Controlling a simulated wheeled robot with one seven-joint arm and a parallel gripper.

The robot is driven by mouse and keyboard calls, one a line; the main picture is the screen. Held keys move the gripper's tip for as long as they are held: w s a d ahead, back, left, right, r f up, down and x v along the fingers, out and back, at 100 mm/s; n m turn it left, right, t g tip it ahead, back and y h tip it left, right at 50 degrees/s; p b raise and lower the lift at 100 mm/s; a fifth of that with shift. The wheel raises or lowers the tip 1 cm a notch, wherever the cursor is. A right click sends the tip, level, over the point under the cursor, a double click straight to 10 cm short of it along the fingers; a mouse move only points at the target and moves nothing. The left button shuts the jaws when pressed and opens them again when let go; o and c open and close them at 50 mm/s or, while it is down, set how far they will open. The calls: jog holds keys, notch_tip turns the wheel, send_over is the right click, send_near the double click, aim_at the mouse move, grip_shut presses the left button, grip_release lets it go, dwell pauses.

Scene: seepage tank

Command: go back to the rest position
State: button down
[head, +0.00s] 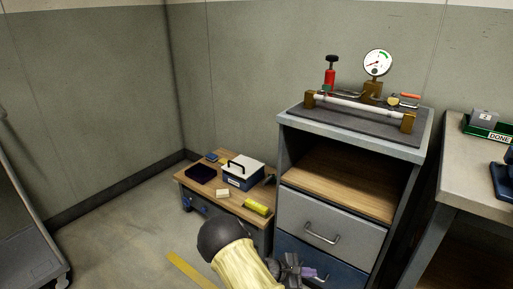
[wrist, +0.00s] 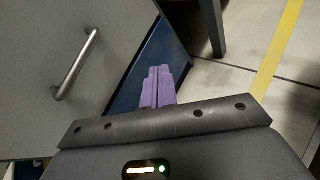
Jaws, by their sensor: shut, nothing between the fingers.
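My gripper (head: 316,277) is at the bottom of the head view, low in front of the cabinet (head: 284,152). Its purple fingers are shut together with nothing between them, as the wrist view (wrist: 157,80) shows. The grey drawer front (head: 345,212) with its bar handle (head: 321,238) is above and beside the gripper. In the wrist view the handle (wrist: 76,64) is to the left, apart from the fingers. The blue lower front (head: 300,252) is partly hidden behind my gripper and arm.
A gauge rig (head: 377,63) with a clear tube stands on the cabinet top. A low wooden bench (head: 195,189) to the left holds a blue-and-white case (head: 243,173) and small items. A workbench (head: 478,178) is on the right. A cart (head: 30,250) stands far left; floor between is open.

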jog(key=s+a+r+m+y+p, duration=0.1)
jog(key=s+r+m+y+p, duration=0.2)
jog(key=s+r+m+y, duration=0.8)
jog(key=s+a+r+m+y+p, duration=0.15)
jog(key=s+r+m, duration=0.5)
jog(key=r, duration=0.95)
jog(key=w+p+v, duration=0.2)
jog(key=p+v, duration=1)
jog(key=p, duration=0.1)
jog(key=w+r+p+v, duration=0.1)
jog(key=w+p+v, duration=0.2)
jog(key=p+v, duration=0.9)
jog(key=w+r+p+v, duration=0.1)
jog(key=w+p+v, duration=0.1)
jog(key=p+v, duration=1.1)
jog(key=shift+w+r+n+p, duration=0.25)
jog(key=shift+w+n+p, duration=0.1)
jog(key=shift+n, duration=0.1)
jog(key=shift+a, duration=0.1)
